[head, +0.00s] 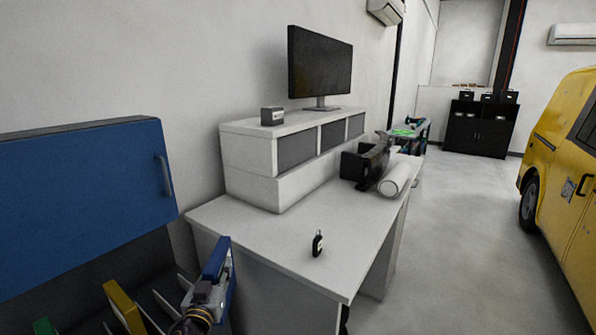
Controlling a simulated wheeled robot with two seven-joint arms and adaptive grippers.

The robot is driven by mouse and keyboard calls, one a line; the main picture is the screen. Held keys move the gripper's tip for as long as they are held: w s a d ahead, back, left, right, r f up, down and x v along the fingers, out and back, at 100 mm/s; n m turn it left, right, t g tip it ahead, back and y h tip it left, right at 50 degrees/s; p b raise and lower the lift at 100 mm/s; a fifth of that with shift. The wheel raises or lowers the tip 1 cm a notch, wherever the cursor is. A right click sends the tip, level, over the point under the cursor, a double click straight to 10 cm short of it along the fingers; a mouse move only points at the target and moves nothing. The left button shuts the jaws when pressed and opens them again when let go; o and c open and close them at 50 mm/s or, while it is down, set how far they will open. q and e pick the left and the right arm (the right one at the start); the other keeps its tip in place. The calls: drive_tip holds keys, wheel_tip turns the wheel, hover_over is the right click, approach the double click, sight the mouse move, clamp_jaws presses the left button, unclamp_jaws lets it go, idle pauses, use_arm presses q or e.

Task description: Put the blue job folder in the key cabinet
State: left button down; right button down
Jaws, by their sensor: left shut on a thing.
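My left gripper (205,291) is at the lower left, shut on the blue job folder (222,262). The folder stands roughly upright, and the gripper hides part of it. To its left is a cabinet with a raised blue door (85,200) and a handle, apparently the key cabinet. Below the door are a dark interior and thin pale dividers (165,308). A yellow folder (122,305) and a green folder (44,326) stand between them. The held folder is near the right end of the dividers; I cannot tell whether it is inside a slot. My right gripper is out of view.
A white desk (268,245) stands close to the right, with a small black key fob or padlock-like item (317,243) on it. A monitor (320,65) stands on the desk's shelf unit (250,155). A yellow van (562,190) is at far right, with open floor between.

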use_arm(q)
drive_tip(key=s+f, duration=0.5)
drive_tip(key=f, duration=0.3)
drive_tip(key=s+f, duration=0.5)
drive_tip(key=f, duration=0.4)
drive_tip(key=shift+a, duration=0.2)
